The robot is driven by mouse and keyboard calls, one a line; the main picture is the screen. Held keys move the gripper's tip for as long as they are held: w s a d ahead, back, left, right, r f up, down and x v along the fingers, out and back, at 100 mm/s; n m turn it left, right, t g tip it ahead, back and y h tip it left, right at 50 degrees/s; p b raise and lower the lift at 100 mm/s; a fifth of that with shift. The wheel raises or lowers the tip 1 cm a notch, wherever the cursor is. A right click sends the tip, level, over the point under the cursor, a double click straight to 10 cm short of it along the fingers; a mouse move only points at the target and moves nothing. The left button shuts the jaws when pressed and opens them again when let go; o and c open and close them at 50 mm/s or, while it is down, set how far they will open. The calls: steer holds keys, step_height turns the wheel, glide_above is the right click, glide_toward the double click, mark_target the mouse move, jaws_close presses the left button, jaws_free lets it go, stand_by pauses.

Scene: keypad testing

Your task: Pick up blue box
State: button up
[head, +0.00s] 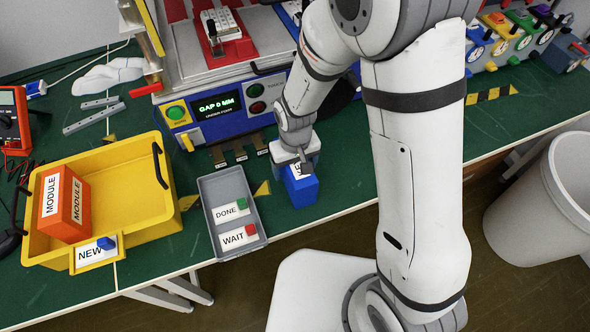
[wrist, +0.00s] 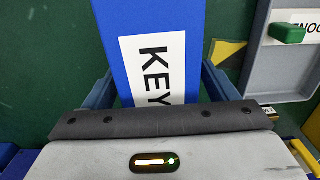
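The blue box (head: 301,188) stands on the green table near its front edge, right of the grey tray. Its white label, reading "KEY" in the part that shows, faces up in the wrist view, where the box (wrist: 160,22) fills the upper middle. My gripper (head: 298,165) is down at the box from above. In the wrist view my gripper (wrist: 157,68) has one finger on each side of the box, both very close to its sides. Whether they press on it cannot be told. The finger contact is hidden in the head view.
The grey tray (head: 208,190) holds DONE and WAIT labels with green and red buttons. A yellow bin (head: 165,218) with an orange MODULE box (head: 66,207) is at left. A test machine (head: 215,104) reading "GAP 0 MM" stands behind. A white waste bin (head: 520,215) is at right.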

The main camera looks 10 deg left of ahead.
steer(key=c, duration=1.2)
steer(key=shift+o, duration=0.2)
steer(key=shift+r, duration=0.1)
